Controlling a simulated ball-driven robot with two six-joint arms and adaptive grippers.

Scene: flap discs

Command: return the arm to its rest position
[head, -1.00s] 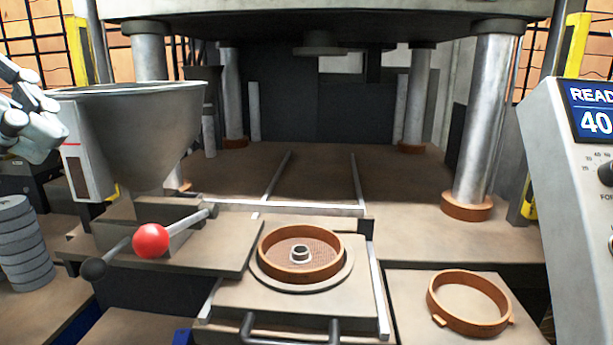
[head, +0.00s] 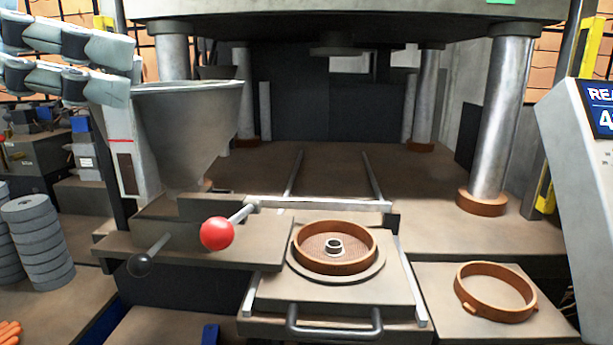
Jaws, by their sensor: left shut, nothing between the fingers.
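My left gripper (head: 125,72) is at the upper left, its pale grey fingers beside the rim of the grey hopper (head: 190,130). It is shut with nothing in it, and it appears apart from the hopper, though the gap in depth is hard to judge. The rest of the left arm is cut off by the left edge. My right gripper is not in view.
A lever with a red ball (head: 217,233) stands before the hopper. A brown ring mould (head: 335,262) sits on the handled slide, another brown ring (head: 496,292) on the right plate. Grey discs (head: 38,240) are stacked left. Press columns (head: 497,120) and a console (head: 575,150) stand right.

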